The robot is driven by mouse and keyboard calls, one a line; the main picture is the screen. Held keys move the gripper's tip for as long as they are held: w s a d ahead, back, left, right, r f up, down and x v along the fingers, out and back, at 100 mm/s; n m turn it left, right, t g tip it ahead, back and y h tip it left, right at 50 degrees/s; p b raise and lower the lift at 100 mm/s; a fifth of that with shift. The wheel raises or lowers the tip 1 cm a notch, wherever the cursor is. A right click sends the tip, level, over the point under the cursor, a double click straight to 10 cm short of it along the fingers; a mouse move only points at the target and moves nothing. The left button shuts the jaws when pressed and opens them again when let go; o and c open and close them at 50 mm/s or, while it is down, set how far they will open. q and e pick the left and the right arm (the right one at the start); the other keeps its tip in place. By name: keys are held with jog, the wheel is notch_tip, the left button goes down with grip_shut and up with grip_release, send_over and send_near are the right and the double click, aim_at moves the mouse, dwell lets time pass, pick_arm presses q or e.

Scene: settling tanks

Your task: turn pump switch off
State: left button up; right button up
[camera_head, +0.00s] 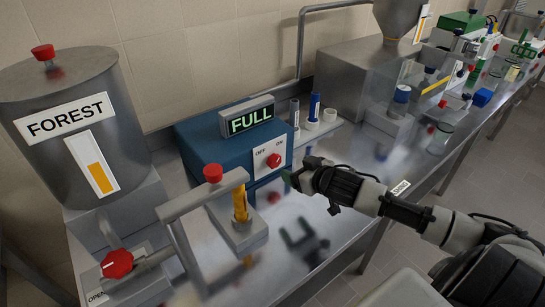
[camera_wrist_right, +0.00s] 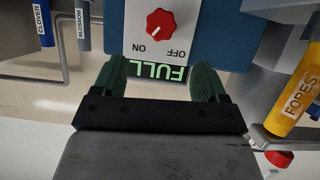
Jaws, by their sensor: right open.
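The pump switch is a red knob (camera_head: 273,160) on a white panel (camera_head: 261,167) marked OFF at left and ON at right. The panel is on the front of a blue box (camera_head: 205,148) with a lit FULL display (camera_head: 246,119) on top. In the right wrist view, which is upside down, the knob (camera_wrist_right: 160,23) has a white mark that appears to point toward ON. My right gripper (camera_head: 289,178) is open and empty, just in front of the panel, apart from the knob. Its green fingers (camera_wrist_right: 159,77) show in the wrist view. My left gripper is not in view.
A steel tank labelled FOREST (camera_head: 65,125) stands at left, with a red valve knob (camera_head: 117,263) below. A grey stand holds an orange vial (camera_head: 240,205) close left of my gripper. Labelled tubes (camera_head: 314,107) stand right of the box. The steel bench (camera_head: 345,165) has bare room.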

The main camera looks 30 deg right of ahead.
aim_at(276, 161)
jog(key=p+x, duration=0.1)
jog(key=x, duration=0.5)
jog(key=shift+w+f, duration=0.15)
jog(key=shift+w, duration=0.2)
jog(key=shift+x, duration=1.25)
jog(key=shift+w+f, duration=0.15)
jog(key=c, duration=0.9)
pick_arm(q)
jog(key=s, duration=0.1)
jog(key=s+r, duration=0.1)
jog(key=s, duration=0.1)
